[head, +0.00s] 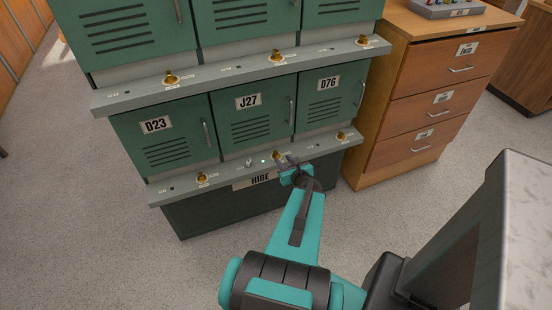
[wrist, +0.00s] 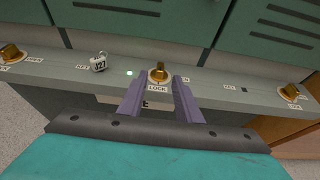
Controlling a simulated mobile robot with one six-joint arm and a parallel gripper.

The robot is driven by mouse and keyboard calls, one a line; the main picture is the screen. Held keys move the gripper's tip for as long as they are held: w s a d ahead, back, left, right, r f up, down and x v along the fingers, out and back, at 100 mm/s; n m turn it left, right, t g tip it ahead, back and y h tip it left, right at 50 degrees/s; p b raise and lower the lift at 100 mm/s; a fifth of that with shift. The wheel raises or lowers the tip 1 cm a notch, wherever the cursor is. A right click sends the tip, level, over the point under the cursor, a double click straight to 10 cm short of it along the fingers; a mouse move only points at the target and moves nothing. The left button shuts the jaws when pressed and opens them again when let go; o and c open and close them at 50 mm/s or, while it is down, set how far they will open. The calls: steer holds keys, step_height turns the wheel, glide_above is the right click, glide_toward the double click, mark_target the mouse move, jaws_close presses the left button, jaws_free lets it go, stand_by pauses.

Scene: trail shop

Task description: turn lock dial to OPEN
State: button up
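The brass lock dial (wrist: 158,74) of locker J27 (head: 249,102) sits on the grey ledge below that door. In the head view the dial (head: 277,156) is partly beside my gripper (head: 286,161). In the wrist view my gripper (wrist: 160,88) is open, with one purple finger on each side of the dial's near edge. I cannot tell whether either finger touches it. A LOCK label (wrist: 157,88) shows between the fingers. Which way the dial points is not clear, and I see no readable OPEN label by it.
A J27 key tag (wrist: 99,62) hangs left of the dial, beside a lit green light (wrist: 129,73). Similar dials stand on the ledge at left (wrist: 11,54) and right (wrist: 290,92). A wooden drawer cabinet (head: 425,100) stands right of the lockers. Floor at left is clear.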

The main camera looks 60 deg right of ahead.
mark_target(277, 154)
steer(key=shift+b+x, duration=1.5)
steer(key=shift+b, duration=0.65)
steer(key=shift+w+d+f, duration=0.25)
steer(key=shift+w+d, duration=0.2)
steer(key=shift+w, duration=0.05)
steer(key=shift+p+x, duration=0.3)
steer(key=shift+x, duration=1.75)
